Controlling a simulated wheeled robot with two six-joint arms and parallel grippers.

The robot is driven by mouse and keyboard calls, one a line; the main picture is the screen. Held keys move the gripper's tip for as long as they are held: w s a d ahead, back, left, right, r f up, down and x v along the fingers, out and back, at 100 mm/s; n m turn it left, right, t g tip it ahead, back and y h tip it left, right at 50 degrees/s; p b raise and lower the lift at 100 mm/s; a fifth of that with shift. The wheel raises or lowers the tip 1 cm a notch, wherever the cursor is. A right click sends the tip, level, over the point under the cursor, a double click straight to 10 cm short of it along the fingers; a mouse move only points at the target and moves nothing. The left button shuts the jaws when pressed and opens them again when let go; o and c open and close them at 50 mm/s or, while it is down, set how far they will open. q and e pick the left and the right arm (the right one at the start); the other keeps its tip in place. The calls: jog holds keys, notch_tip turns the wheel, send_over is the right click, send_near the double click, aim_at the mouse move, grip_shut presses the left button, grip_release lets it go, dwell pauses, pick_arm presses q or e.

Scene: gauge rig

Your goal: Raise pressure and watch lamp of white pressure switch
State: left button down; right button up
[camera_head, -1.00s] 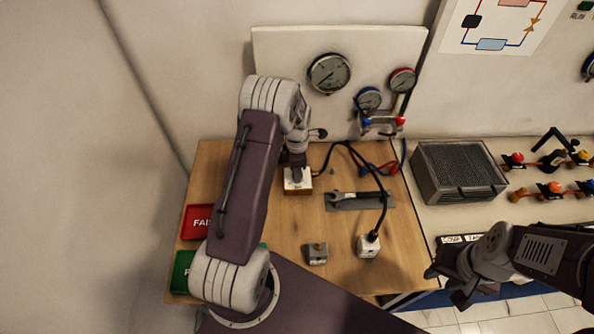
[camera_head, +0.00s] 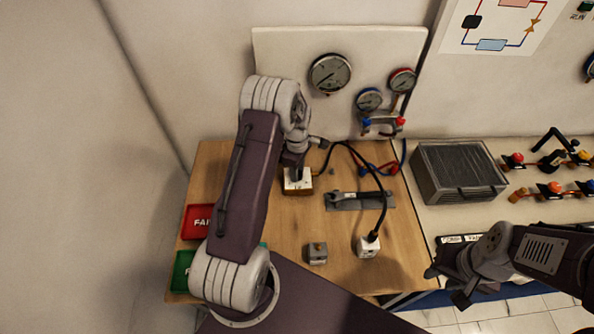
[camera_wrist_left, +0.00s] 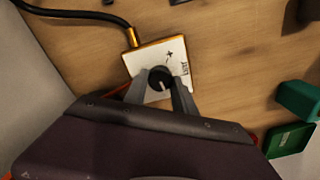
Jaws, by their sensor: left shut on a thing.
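A white-topped block with a black knob (camera_wrist_left: 161,79) and a plus mark sits on the wooden bench; it also shows in the head view (camera_head: 299,187). My left gripper (camera_wrist_left: 163,84) is shut on the black knob from above. A small white block (camera_head: 368,246) with a black cable from its top stands at the bench's front right; it may be the white pressure switch. I cannot make out its lamp. A large round gauge (camera_head: 330,74) hangs on the back panel. My right gripper (camera_head: 452,283) is off the bench's right front; its jaw opening is unclear.
A grey block (camera_head: 317,253) stands at the bench front. A wrench (camera_head: 358,197) lies on a grey mat. Red (camera_head: 196,222) and green (camera_head: 183,270) trays sit at left. Two smaller gauges (camera_head: 369,100) (camera_head: 402,81) stand on a manifold. Cables cross mid-bench.

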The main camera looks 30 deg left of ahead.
pick_arm(q)
jog(key=m, duration=0.7)
jog(key=shift+w, duration=0.15)
jog(key=m, duration=0.8)
jog(key=shift+d, duration=0.1)
jog(key=m, duration=0.7)
jog(key=shift+r+m, duration=0.1)
jog(key=shift+m, duration=0.3)
jog(key=m, duration=0.4)
jog(key=shift+m, duration=1.7)
